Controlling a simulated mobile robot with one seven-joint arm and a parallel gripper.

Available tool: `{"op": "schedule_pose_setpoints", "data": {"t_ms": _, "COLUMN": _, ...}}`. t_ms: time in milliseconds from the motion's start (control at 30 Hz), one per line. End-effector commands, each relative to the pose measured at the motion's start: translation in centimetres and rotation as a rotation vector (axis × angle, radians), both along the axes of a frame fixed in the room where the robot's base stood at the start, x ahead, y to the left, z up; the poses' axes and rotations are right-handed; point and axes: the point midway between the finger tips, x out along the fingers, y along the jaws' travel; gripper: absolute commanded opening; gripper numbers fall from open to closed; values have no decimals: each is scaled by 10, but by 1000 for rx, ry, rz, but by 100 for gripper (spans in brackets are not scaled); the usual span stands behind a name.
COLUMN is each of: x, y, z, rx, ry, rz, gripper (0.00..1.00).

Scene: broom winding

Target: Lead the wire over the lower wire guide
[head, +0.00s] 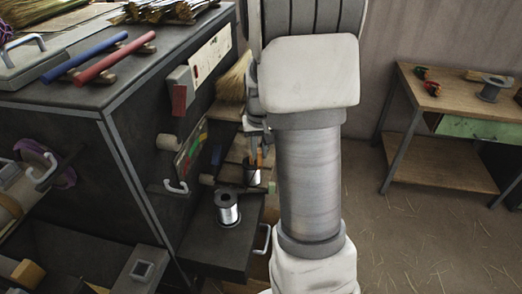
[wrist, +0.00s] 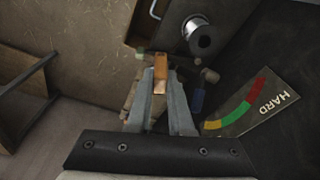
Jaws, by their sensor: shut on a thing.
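My gripper (wrist: 160,88) shows in the wrist view, its two grey fingers close together around a narrow orange-brown piece (wrist: 161,66). I cannot tell whether this piece is tied to the wire. A light wooden peg (head: 207,180), possibly the lower wire guide, sticks out of the dark cabinet's side, with another peg (head: 166,141) higher up. No wire strand is clearly visible.
The dark cabinet (head: 145,115) fills the left, with blue (head: 85,57) and red (head: 113,57) rods on top. A gauge plate marked HARD (wrist: 245,110) lies right of my fingers. The low shelf (head: 215,248) juts out. A workbench (head: 455,100) stands at right; floor between is clear.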

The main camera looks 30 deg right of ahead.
Motion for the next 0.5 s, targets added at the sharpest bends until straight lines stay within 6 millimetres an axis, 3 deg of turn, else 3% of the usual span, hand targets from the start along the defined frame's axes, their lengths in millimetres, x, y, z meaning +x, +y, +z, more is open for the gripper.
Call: {"op": "schedule_pose_setpoints", "data": {"t_ms": 500, "x": 2, "y": 43, "z": 63, "rx": 0, "ry": -1, "rz": 1, "gripper": 0}}
